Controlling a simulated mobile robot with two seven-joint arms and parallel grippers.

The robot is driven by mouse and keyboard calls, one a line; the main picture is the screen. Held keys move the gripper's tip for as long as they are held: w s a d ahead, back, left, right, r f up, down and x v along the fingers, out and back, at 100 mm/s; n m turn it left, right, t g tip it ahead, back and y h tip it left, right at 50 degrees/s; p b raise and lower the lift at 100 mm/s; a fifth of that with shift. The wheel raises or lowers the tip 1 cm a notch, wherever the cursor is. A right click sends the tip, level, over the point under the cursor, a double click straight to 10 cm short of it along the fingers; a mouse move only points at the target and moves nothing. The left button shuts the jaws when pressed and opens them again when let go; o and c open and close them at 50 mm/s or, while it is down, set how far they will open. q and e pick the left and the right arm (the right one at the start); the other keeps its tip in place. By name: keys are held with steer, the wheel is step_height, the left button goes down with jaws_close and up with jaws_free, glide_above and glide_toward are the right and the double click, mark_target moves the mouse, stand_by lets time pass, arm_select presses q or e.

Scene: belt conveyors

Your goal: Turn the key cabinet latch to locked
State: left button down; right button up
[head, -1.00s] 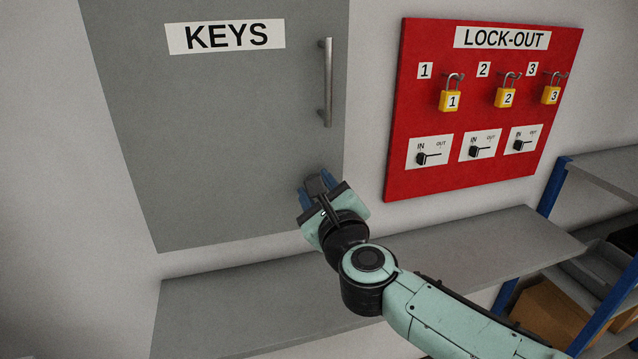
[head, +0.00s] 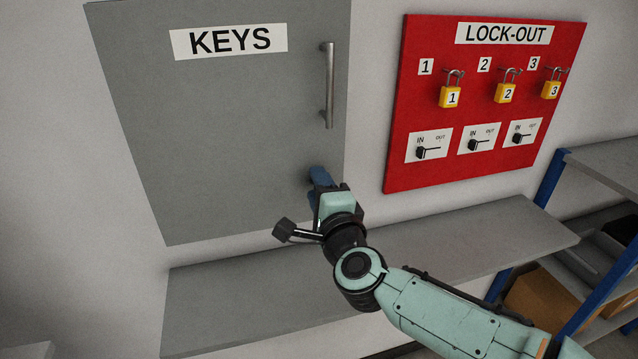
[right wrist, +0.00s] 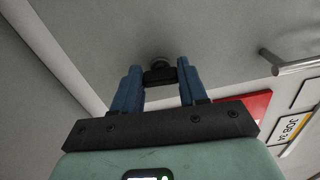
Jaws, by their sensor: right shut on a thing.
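The grey key cabinet door (head: 235,130) is closed, with a KEYS label (head: 230,41) at its top. My right gripper (head: 320,176) is at the door's lower right, below the bar handle (head: 329,85). In the right wrist view, the blue fingers of my right gripper (right wrist: 159,70) are on both sides of the small black latch (right wrist: 160,76) and shut on it. A round base shows behind the latch on the door. In the head view the fingers mostly hide the latch, so its setting cannot be read. My left gripper is not in view.
A red lock-out board (head: 475,100) with yellow padlocks and small black switches hangs right of the cabinet. A grey shelf (head: 480,232) runs below the cabinet and board, under my right arm. A blue-framed rack (head: 552,180) stands at the right.

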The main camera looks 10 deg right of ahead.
steer(key=shift+n, duration=0.6)
steer(key=o, duration=1.1)
steer(key=shift+c, duration=0.2)
steer(key=s, duration=1.3)
steer(key=shift+s+d+b, duration=0.25)
steer(key=shift+b, duration=0.1)
